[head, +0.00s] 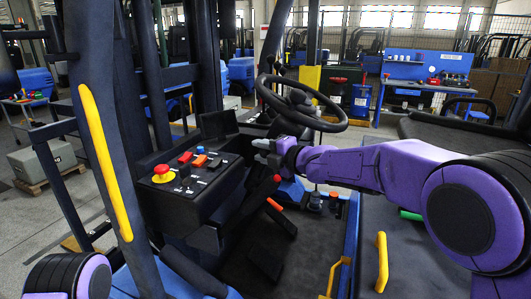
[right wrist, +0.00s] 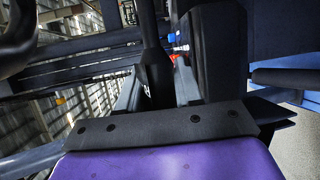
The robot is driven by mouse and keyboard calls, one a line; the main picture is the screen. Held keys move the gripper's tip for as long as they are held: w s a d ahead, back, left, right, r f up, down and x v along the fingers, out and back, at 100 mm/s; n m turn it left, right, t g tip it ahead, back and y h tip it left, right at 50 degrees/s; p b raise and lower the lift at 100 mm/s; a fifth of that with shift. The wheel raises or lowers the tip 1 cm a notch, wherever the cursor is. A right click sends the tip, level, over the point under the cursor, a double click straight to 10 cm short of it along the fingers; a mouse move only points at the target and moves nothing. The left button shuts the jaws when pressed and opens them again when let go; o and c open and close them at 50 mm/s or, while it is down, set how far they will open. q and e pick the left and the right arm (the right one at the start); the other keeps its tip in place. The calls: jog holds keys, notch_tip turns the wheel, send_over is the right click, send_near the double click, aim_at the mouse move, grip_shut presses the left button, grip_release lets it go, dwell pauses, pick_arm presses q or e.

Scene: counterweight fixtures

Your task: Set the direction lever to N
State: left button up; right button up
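In the head view my right gripper (head: 264,150) reaches left below the steering wheel (head: 302,103), near the steering column. In the right wrist view its two grey fingers (right wrist: 157,88) stand apart. A dark upright post (right wrist: 154,62) shows between or just beyond them; I cannot tell whether they touch it. I cannot pick out the direction lever or its marked setting for sure. A dark lever with a red tip (head: 277,179) stands just below the gripper. My left gripper is out of view; only part of that arm shows at lower left.
The steering wheel rim is close above. Pedals (head: 266,258) are on the floor. A yellow handle (head: 381,262) stands at right.

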jog(key=shift+o, duration=1.4)
jog(key=shift+w+d+r, duration=0.1)
jog(key=shift+w+f, duration=0.15)
jog(key=shift+f, duration=0.05)
jog(key=shift+s+d, duration=0.25)
jog(key=shift+s, duration=0.1)
jog(key=b+v, duration=0.3)
jog(key=v, duration=0.6)
jog(key=shift+s+d+r+b, duration=0.2)
jog(key=shift+s+b, duration=0.05)
jog(key=shift+b, duration=0.1)
